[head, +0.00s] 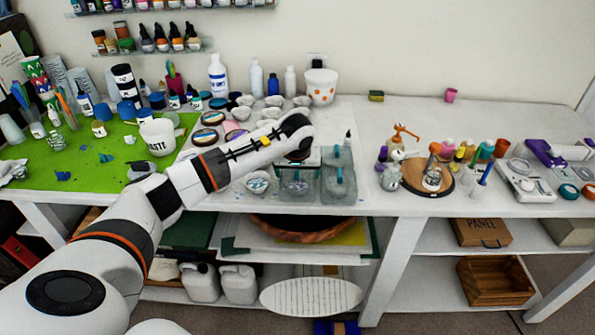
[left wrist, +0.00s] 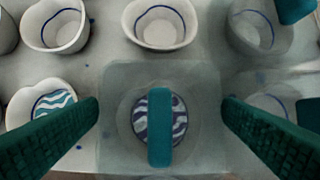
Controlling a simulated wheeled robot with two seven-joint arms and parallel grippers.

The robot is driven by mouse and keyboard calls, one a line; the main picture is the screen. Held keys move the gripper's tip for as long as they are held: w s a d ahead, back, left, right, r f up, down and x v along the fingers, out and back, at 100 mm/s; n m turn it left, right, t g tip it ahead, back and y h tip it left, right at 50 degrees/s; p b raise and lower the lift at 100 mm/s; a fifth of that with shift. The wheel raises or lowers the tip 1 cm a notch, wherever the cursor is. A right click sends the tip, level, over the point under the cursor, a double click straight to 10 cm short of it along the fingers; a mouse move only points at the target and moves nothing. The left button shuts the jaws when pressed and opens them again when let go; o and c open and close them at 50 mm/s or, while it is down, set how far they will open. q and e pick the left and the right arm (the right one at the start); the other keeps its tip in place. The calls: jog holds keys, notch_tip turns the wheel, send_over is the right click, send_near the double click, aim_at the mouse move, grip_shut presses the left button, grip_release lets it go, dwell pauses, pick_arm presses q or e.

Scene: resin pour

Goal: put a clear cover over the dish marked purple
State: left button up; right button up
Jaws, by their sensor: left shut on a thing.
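My left gripper (head: 298,160) points down at the front of the white table, shut on the sides of a clear cover (head: 298,184) with a teal handle. In the left wrist view, its green fingers (left wrist: 160,108) stand at both sides of this cover (left wrist: 118,80). The dish with purple-and-white waves (left wrist: 180,108) shows through the cover, below the teal handle (left wrist: 159,128). I cannot tell whether the cover rests on the table. A dish with teal waves (left wrist: 55,104) sits to the left, uncovered; it also shows in the head view (head: 257,183). My right gripper is not in view.
A second clear cover (head: 338,182) with a teal handle stands close on the right. Several white dishes (left wrist: 160,24) lie behind. A green mat (head: 95,177) with a waste tub (head: 157,137) is on the left; a round wooden board (head: 428,185) is on the right.

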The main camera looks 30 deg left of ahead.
pick_arm(q)
jog(key=o, duration=0.7)
jog(key=shift+o, duration=0.2)
jog(key=b+v, duration=0.1)
jog(key=v, duration=1.1)
jog(key=shift+b, duration=0.35)
